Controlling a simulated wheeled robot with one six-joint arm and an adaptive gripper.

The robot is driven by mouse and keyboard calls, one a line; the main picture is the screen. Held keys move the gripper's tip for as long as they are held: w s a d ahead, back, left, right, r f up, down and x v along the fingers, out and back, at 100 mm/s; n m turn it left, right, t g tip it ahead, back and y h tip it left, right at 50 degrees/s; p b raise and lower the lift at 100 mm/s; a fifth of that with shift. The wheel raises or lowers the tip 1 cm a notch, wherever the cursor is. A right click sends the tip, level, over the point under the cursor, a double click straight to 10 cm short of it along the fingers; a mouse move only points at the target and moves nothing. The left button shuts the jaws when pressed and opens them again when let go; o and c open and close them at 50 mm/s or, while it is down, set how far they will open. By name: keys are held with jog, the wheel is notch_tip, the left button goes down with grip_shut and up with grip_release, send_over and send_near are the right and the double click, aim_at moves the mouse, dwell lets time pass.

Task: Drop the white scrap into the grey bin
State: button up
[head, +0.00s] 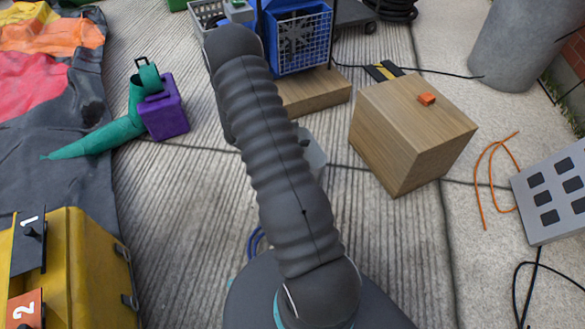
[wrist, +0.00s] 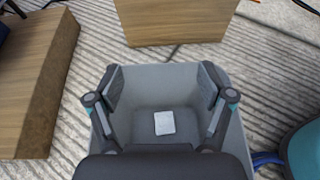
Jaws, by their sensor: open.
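The grey bin (wrist: 160,80) fills the middle of the wrist view, seen from above. In the head view only its right part (head: 314,158) shows from behind my arm. The white scrap (wrist: 165,122) is a small pale square lying inside the bin, on its darker bottom. It is apart from my fingers. My gripper (wrist: 160,88) is over the bin, with its two fingers spread wide and nothing between them. The gripper is hidden by my arm in the head view.
A wooden box (head: 412,130) with an orange block (head: 426,98) on top stands right of the bin. A low wooden board (head: 314,92) lies behind it under a blue crate (head: 300,38). A purple box (head: 163,108) and a yellow case (head: 75,270) stand at left.

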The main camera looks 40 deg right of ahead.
jog(key=v, duration=1.2)
